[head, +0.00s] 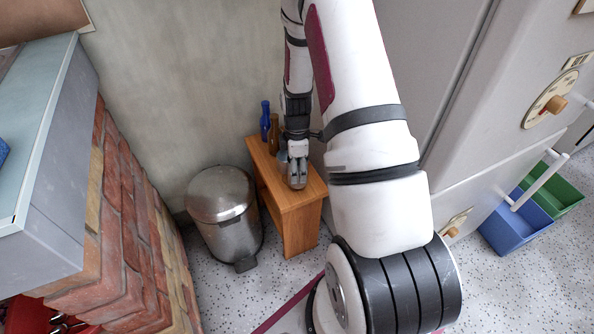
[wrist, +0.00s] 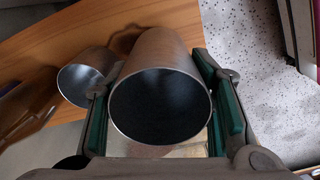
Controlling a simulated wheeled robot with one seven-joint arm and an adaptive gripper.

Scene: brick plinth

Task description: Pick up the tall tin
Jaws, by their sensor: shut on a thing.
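The tall tin (wrist: 160,50) is a grey metal cylinder with an open, dark mouth facing the wrist camera. My gripper (wrist: 163,110) is shut on it, with a green-padded finger on each side. A second, smaller-looking tin (wrist: 88,76) stands close at its left, near the left finger. In the head view my gripper (head: 297,178) is over the small wooden table (head: 292,200) and hides most of what it holds. I cannot tell whether the tall tin's base touches the tabletop.
A blue bottle (head: 265,121) and a brown bottle (head: 274,136) stand at the table's back left. A metal pedal bin (head: 222,212) is left of the table. A brick plinth (head: 125,230) is farther left. Large pale cabinets (head: 455,120) rise at the right.

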